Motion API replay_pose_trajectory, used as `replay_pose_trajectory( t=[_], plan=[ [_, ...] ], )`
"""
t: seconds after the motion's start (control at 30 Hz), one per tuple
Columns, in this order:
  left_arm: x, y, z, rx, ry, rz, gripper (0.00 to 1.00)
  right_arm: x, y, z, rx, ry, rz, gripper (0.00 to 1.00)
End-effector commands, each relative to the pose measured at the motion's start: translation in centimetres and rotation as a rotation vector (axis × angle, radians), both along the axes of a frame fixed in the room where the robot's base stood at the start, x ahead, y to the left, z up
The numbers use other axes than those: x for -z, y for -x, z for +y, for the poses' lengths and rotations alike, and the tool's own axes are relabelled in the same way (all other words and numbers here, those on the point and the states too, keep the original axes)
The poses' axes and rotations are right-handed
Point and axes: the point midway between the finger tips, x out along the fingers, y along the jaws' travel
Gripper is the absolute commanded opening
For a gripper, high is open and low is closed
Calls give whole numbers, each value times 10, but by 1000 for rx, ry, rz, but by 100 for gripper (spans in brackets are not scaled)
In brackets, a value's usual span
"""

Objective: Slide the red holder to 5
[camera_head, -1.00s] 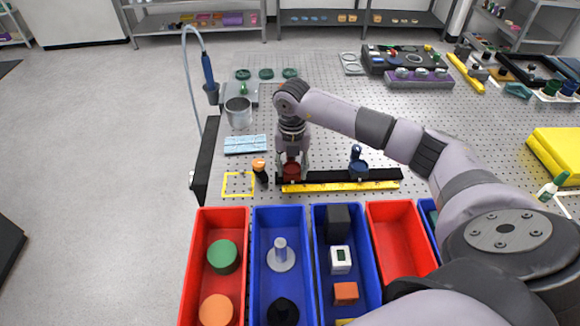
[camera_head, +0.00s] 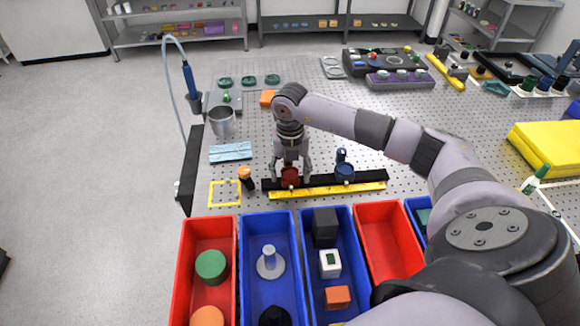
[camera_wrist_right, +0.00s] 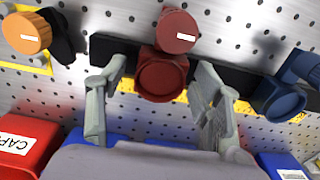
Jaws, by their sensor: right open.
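The red holder (camera_head: 290,178) sits on a black rail (camera_head: 375,177) with a yellow strip (camera_head: 355,190) along its front edge. It is left of the rail's middle; the strip's numbers are too small to read. A blue holder (camera_head: 345,174) sits on the same rail to its right. My right gripper (camera_head: 291,172) points down over the red holder, open, one finger on each side. In the right wrist view the red holder (camera_wrist_right: 162,78) stands between the spread fingers (camera_wrist_right: 160,95), with gaps visible on both sides. My left gripper is not in view.
An orange-topped black piece (camera_head: 246,177) stands close to the rail's left end, by a yellow square outline (camera_head: 211,194). Red (camera_head: 375,218) and blue (camera_head: 283,218) bins line the front edge. A metal cup (camera_head: 222,122) stands behind.

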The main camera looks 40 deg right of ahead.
Motion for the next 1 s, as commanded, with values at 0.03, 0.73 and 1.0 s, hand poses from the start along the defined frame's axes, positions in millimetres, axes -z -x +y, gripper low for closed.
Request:
replay_pose_trajectory(
  t=[0.03, 0.73, 1.0],
  plan=[
    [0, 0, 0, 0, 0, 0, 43, 0, 0, 0, 0, 0, 0, 60],
    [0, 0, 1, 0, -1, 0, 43, -102, -1, 0, 0, 1, -3, 60],
    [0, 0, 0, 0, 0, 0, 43, -120, 0, 0, 0, 1, -1, 60]
  ],
)
